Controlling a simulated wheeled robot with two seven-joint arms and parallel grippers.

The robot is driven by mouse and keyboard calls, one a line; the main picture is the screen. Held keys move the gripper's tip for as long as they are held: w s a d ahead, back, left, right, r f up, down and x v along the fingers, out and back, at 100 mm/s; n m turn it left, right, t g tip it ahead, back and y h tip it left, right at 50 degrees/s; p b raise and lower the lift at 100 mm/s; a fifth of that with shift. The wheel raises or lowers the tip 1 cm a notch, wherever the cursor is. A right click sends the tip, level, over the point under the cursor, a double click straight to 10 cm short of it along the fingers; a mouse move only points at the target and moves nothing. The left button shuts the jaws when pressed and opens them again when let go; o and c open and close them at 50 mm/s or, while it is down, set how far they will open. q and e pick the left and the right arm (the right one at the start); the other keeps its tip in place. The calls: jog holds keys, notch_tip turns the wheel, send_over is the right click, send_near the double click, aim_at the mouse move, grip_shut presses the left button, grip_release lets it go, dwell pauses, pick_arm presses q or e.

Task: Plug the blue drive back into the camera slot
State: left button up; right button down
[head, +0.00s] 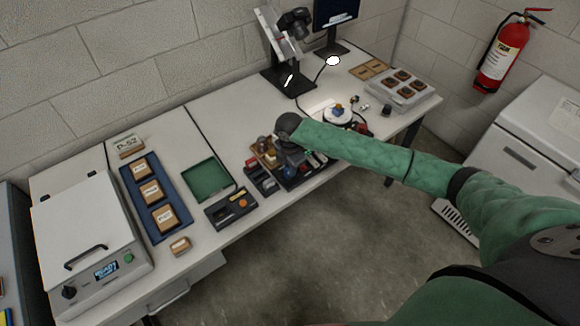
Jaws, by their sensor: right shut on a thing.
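A dark camera (294,22) sits on a tilted silver stand with a black base at the back of the bench. I cannot make out its slot from here. My right gripper (286,158) reaches down over a dark tray (296,181) with small parts at the bench's front edge. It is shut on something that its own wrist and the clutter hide. I cannot tell whether this is the blue drive, and I cannot pick out the drive for sure elsewhere. My left gripper is not in view.
A white round dish (338,118) with small coloured pieces stands beyond my right forearm. A green tray (206,180), a black box (232,209) and a blue tray of labelled boxes (137,202) lie to the left. A grey tray (402,88) is at the right. Bare bench lies behind the green tray.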

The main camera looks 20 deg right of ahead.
jog(key=shift+f, duration=0.6)
dwell(0.6)
jog(key=c, duration=1.7)
grip_release()
